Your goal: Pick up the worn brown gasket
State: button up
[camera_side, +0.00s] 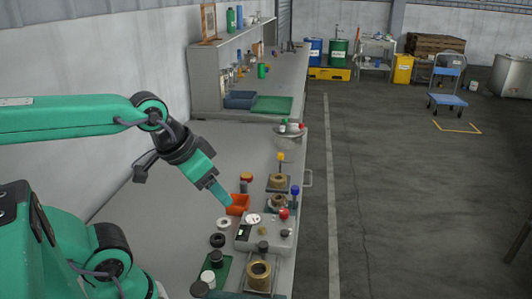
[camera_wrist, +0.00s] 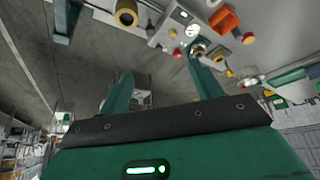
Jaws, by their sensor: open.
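My gripper (camera_side: 222,196) is tilted downward above the bench, close to the orange bin, with nothing visible in it. In the wrist view its two teal fingers (camera_wrist: 160,66) stand apart. I cannot pick out the worn brown gasket with certainty. A black ring (camera_side: 217,240) and a grey ring (camera_side: 224,224) lie flat left of the white instrument box.
The orange bin (camera_side: 239,203) and white instrument box (camera_side: 270,236) stand crowded among coloured knobs. A green mat (camera_side: 220,272) with dark-topped pieces lies in front. The left part of the bench (camera_side: 150,195) is bare. A wall is at the left.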

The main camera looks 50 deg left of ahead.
jog(key=m+g, duration=0.2)
jog(key=g, duration=0.4)
send_over(279, 197)
notch_tip(279, 197, down, 13)
jog(key=shift+d+f, duration=0.1)
jog(key=shift+d, duration=0.05)
jog(key=shift+f, duration=1.25)
jog(key=shift+f, duration=0.1)
jog(key=shift+f, duration=2.55)
